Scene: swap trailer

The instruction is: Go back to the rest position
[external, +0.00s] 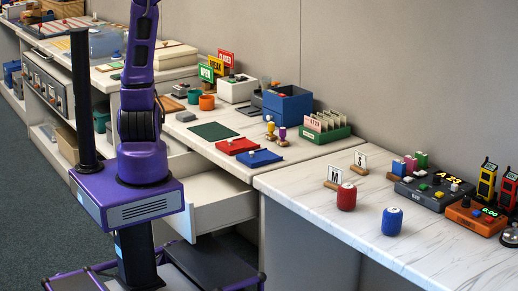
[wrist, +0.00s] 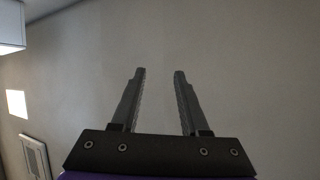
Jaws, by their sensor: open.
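My gripper (wrist: 159,72) shows in the wrist view with its two dark fingers apart and nothing between them. It faces a plain grey surface, well away from any object. In the external view my purple arm rises straight up past the top edge of the picture, so my gripper is out of sight there. My base stands on the floor in front of the counters.
A white drawer (external: 215,207) stands open beside my base. The counter (external: 310,190) holds a red can (external: 346,197), a blue can (external: 392,221), a blue box (external: 288,104) and a green card tray (external: 325,133). The grey wall (external: 400,60) is behind. Carpet (external: 30,200) is clear at left.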

